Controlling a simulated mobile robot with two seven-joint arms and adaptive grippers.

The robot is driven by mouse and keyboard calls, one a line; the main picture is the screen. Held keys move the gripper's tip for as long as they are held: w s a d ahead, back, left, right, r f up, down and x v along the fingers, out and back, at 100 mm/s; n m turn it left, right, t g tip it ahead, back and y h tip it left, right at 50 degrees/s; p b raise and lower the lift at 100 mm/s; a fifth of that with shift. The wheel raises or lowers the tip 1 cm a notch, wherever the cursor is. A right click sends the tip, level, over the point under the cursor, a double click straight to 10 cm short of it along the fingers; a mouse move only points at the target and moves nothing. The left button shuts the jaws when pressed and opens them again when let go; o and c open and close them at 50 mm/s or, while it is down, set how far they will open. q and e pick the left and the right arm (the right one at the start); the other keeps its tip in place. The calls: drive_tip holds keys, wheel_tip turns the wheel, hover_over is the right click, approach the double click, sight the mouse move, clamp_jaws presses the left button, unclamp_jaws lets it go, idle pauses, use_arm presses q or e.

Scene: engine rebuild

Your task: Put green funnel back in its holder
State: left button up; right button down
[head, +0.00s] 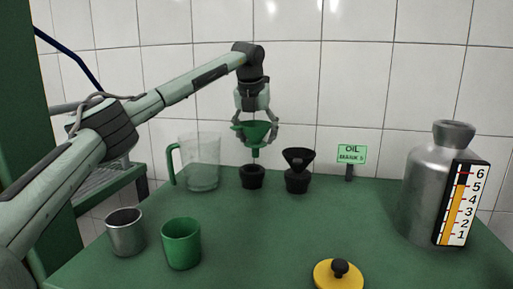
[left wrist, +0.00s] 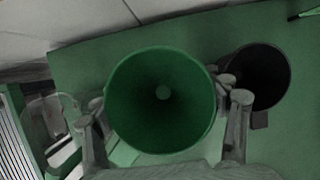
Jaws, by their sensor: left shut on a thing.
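The green funnel (head: 254,131) is held upright in my left gripper (head: 256,132), whose fingers are shut around its cone. In the left wrist view, the funnel (left wrist: 160,100) shows from above, between the fingertips (left wrist: 165,115). A black ring-shaped holder (head: 252,176) stands on the table directly below the funnel in the head view. The spout points down toward the holder; whether its tip is touching or just above the opening I cannot tell. The holder is hidden behind the funnel in the wrist view. My right gripper is not in view.
A black funnel (head: 298,160) sits in a second holder (head: 297,182) to the right. A clear jug (head: 203,165) stands left. An oil sign (head: 351,154), metal canister (head: 421,195), yellow lid (head: 338,278), metal cup (head: 126,232) and green cup (head: 182,243) surround clear middle table space.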

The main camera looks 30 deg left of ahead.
sight(257, 151)
use_arm(q)
wheel_tip(257, 151, down, 4)
drive_tip(key=shift+w+f, duration=0.1)
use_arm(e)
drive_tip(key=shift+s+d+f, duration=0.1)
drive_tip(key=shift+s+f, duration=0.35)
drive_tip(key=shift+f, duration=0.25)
use_arm(q)
drive_tip(key=shift+f, duration=0.1)
drive_tip(key=shift+f, duration=0.45)
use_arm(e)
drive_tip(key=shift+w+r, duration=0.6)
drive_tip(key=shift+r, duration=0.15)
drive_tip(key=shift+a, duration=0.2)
